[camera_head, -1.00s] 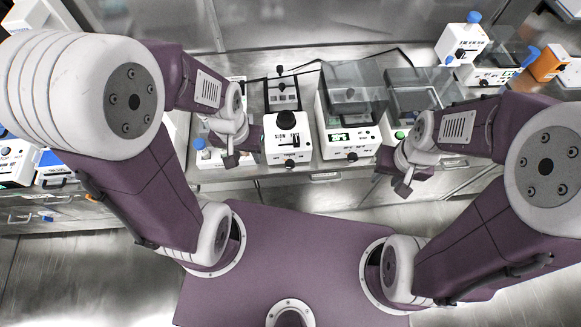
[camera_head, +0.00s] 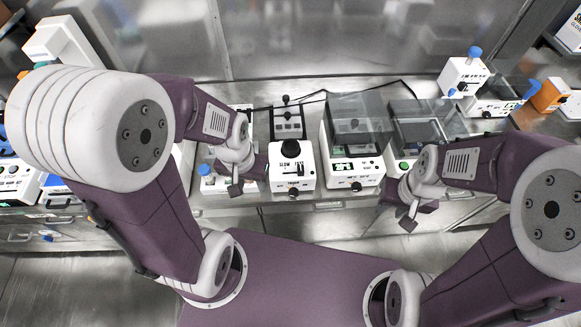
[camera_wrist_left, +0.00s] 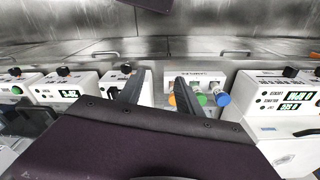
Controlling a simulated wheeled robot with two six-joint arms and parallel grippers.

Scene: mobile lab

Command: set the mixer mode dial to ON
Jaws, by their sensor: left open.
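The mixer (camera_head: 282,181) is a white box with a black cup on top and SLOW lettering. It stands on the bench left of centre in the head view. Its black dial (camera_head: 293,192) is low on the front face; the pointer setting is too small to read. My left gripper (camera_head: 236,188) is beside the mixer on its left, apart from the dial. In the left wrist view its two fingers (camera_wrist_left: 157,88) are spread with nothing between them, and one partly covers the white mixer (camera_wrist_left: 110,76). My right gripper (camera_head: 409,221) hangs near the bench front at right; its jaw opening is unclear.
Right of the mixer stands a white balance (camera_head: 355,173) with a clear cover. A device with a green button (camera_head: 404,165) is partly behind my right arm. A blue-knobbed unit (camera_head: 206,170) is left of my left gripper. A black-topped device (camera_head: 287,122) stands behind the mixer.

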